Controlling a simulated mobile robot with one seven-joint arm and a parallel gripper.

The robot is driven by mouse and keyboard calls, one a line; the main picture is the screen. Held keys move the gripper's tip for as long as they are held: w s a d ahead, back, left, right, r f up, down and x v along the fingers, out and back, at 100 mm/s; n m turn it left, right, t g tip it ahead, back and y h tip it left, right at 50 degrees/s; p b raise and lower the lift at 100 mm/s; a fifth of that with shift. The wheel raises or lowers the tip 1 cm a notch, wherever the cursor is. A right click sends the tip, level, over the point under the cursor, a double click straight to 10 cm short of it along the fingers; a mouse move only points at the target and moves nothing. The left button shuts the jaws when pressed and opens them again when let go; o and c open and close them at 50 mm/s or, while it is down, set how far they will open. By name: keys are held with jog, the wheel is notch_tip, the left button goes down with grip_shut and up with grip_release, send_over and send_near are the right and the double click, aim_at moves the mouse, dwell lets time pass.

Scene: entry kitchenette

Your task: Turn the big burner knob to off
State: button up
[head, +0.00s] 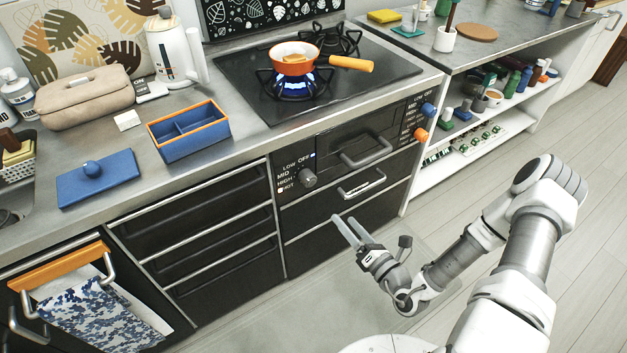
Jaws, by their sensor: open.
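A grey knob (308,179) sits on the left of the black stove front, beside printed labels OFF, LOW, MID, HIGH and HOT. A blue knob (428,109) and an orange knob (421,135) sit at the right end of the panel, with similar labels. Which one is the big burner knob is not marked legibly. The front burner (296,88) has a blue flame under an orange pan (293,62). My gripper (343,218) is open and empty, in front of the lower drawers, below and right of the grey knob, touching no knob.
Bar handles (366,150) stick out from the stove front between the knobs. The pan's yellow handle (348,65) points right over the cooktop. An open white shelf unit (470,160) stands right of the stove. The floor (300,310) in front is clear.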

aim_at(312, 183)
jog(key=b+x, duration=0.2)
jog(key=x, duration=1.5)
jog(key=shift+a+b, duration=0.1)
jog(key=shift+b, duration=0.3)
grip_shut()
